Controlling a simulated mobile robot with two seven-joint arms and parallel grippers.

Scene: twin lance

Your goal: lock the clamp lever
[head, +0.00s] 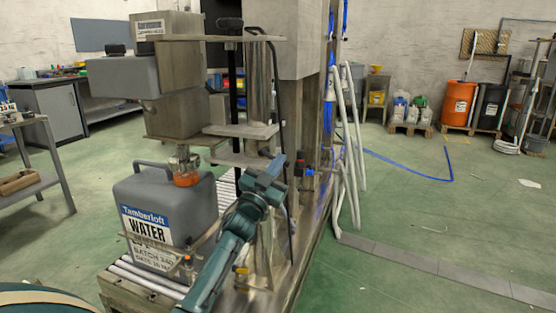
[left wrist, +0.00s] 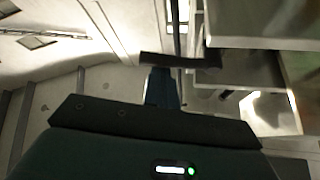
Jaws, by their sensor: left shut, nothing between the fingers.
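My left arm reaches up from the bottom middle of the head view, and its gripper (head: 276,166) is beside the filling machine's post. The left wrist view looks up past my shut, empty fingers (left wrist: 163,88); a dark bar (left wrist: 180,60) shows at their tips, and I cannot tell if they touch it. A small red-topped black part (head: 299,164) is just right of the gripper. I cannot make out for sure which part is the clamp lever. A grey water canister (head: 160,212) stands upright under the machine's nozzle, with an orange ring (head: 186,179) at its neck. My right gripper is not in view.
The canister stands on a roller conveyor (head: 150,282). A small yellow-topped part (head: 241,271) is on the machine's base, right of my arm. White hoses (head: 347,150) hang at the machine's right side. The green floor (head: 430,215) at right is mostly clear.

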